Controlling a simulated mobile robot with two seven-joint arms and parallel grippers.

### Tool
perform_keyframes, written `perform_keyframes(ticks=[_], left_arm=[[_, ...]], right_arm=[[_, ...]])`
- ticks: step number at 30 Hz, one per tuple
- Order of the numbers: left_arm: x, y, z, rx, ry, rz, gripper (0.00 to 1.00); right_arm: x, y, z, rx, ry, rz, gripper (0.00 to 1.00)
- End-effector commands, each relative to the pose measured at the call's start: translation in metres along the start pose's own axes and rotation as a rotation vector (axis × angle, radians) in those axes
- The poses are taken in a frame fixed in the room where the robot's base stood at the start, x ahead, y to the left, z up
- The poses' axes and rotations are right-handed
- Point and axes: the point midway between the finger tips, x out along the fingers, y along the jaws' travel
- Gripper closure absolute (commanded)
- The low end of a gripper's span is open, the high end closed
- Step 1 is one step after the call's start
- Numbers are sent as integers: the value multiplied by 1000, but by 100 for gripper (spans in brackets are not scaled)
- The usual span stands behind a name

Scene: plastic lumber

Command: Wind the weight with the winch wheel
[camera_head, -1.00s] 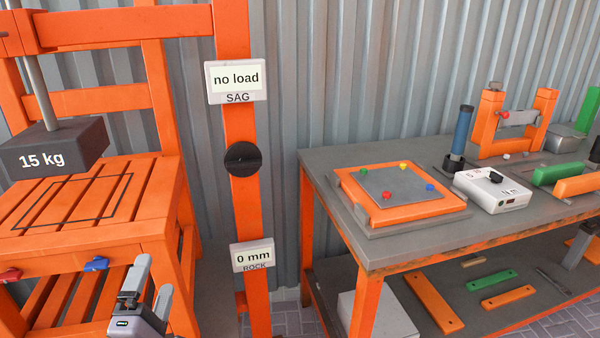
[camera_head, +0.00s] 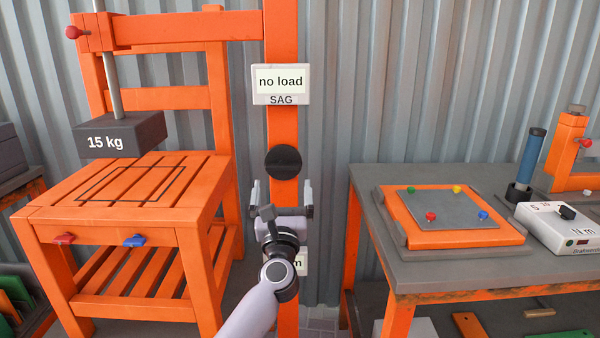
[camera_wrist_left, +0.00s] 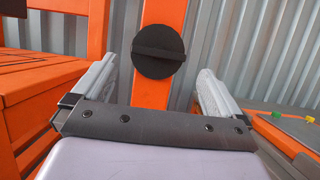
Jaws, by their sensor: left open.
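The winch wheel is a black round knob (camera_head: 283,162) with a raised bar across it, on an orange upright post. It also shows ahead in the left wrist view (camera_wrist_left: 158,51), between and beyond the fingers. My left gripper (camera_head: 281,190) is open and empty, just below and in front of the wheel, apart from it as far as I can tell. The dark grey weight (camera_head: 120,134) marked "15 kg" hangs from a rod above the orange slatted chair (camera_head: 60,215). The sag display (camera_head: 281,84) above the wheel reads "no load". My right gripper is not in view.
The lower display (camera_head: 301,262) is mostly hidden behind my left arm. A red knob (camera_head: 73,32) is on the frame. Red (camera_head: 64,239) and blue (camera_head: 134,241) clips sit on the chair's front. A grey workbench (camera_head: 430,272) with an orange tray stands right.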

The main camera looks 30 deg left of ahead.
Motion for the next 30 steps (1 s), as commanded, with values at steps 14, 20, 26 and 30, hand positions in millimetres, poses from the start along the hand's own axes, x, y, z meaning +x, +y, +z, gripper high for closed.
perform_keyframes(ticks=[14,20,26,30], left_arm=[[58,0,1,5,-2,-3,0],[64,0,0,5,-1,-3,0],[64,0,0,5,-1,-3,0],[64,0,1,5,-1,-3,46]], right_arm=[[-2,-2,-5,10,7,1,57],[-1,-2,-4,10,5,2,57],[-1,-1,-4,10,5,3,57],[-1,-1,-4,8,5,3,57]])
